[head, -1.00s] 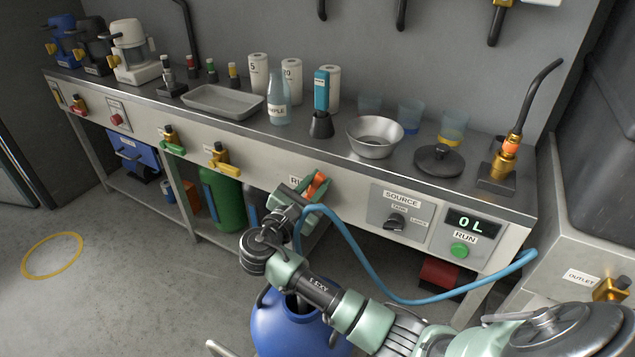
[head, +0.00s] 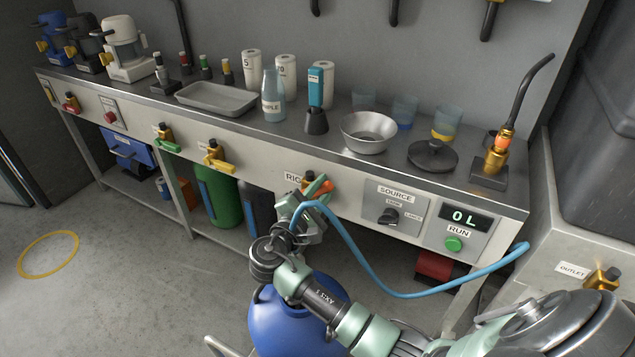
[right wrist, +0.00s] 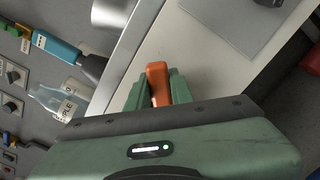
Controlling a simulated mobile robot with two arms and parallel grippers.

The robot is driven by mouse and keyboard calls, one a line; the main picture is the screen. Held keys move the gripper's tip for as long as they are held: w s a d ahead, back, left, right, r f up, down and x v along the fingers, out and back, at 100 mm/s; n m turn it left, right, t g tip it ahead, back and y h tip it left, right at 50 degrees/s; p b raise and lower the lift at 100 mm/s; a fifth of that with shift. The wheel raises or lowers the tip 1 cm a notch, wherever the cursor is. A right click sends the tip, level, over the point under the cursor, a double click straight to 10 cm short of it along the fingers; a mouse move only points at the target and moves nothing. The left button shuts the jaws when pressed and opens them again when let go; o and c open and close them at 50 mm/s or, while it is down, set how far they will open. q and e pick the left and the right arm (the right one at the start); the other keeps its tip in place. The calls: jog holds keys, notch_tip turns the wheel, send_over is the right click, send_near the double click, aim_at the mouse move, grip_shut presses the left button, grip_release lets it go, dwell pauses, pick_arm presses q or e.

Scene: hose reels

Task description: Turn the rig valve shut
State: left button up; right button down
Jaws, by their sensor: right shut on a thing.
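The rig valve's orange lever handle (head: 324,185) is on the front panel of the bench, beside a partly hidden label starting "RI" (head: 293,178). My right gripper (head: 317,189) is at the valve, shut on the handle. In the right wrist view the orange handle (right wrist: 157,82) stands between the two green fingers (right wrist: 158,90), one on each side. Part of the valve body is hidden by the gripper. My left gripper is not in view.
A blue hose (head: 365,268) loops from near the valve to the right. A blue tank (head: 290,325) stands below my right arm. The source knob (head: 388,216) and green run button (head: 454,244) are right of the valve. The display (head: 465,219) reads "0 L".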

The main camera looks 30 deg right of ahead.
jog(key=shift+s+f, duration=0.1)
jog(key=shift+f, duration=0.05)
jog(key=c, duration=1.2)
grip_release()
jog(key=shift+c, duration=0.2)
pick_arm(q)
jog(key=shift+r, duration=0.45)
pick_arm(e)
jog(key=shift+r, duration=0.45)
notch_tip(320, 180, up, 9)
jog(key=p, duration=0.3)
pick_arm(q)
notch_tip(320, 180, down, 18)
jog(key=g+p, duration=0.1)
jog(key=p, duration=0.1)
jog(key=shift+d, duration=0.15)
pick_arm(e)
notch_tip(320, 180, up, 10)
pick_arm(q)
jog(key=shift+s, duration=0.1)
pick_arm(e)
jog(key=shift+r, duration=0.1)
